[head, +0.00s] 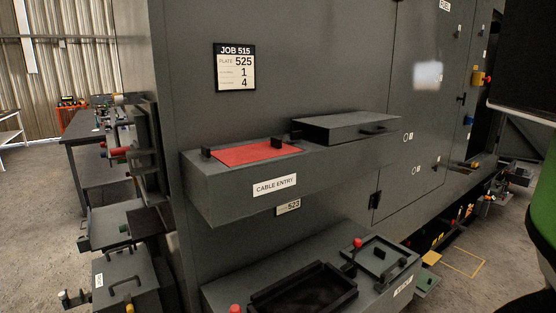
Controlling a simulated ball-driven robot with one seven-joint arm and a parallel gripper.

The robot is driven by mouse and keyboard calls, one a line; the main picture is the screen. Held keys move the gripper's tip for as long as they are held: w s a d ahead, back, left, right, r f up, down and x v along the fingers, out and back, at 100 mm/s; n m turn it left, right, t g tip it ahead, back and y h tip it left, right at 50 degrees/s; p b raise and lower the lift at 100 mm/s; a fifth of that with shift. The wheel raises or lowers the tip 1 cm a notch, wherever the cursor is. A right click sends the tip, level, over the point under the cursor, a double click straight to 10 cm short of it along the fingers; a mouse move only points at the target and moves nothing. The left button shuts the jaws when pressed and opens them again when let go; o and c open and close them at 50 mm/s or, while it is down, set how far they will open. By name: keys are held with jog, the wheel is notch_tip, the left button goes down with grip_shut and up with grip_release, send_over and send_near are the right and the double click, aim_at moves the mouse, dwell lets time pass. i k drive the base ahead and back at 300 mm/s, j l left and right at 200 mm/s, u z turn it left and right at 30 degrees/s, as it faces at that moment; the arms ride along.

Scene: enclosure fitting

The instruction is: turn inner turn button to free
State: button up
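A dark grey box marked CABLE ENTRY (225,195) juts from the grey enclosure wall. A red panel (255,153) lies on its top. A small black upright block (206,153) stands at the red panel's left end, and another black block (276,143) stands at its far right edge. These look like turn buttons; I cannot tell which is the inner one or how either is turned. A dark raised lid (340,127) with a black handle (375,130) lies to the right on the same box top. My gripper is not in view.
A lower grey box holds a black-framed opening (303,290), a framed lid (380,259) and red knobs (357,243). A job sign (234,67) is on the wall. A grey workbench (88,135) stands at left. Open floor (45,210) shows at left. Dark and green shapes block the right edge.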

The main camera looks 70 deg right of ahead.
aim_at(294, 136)
jog(key=z, duration=1.3)
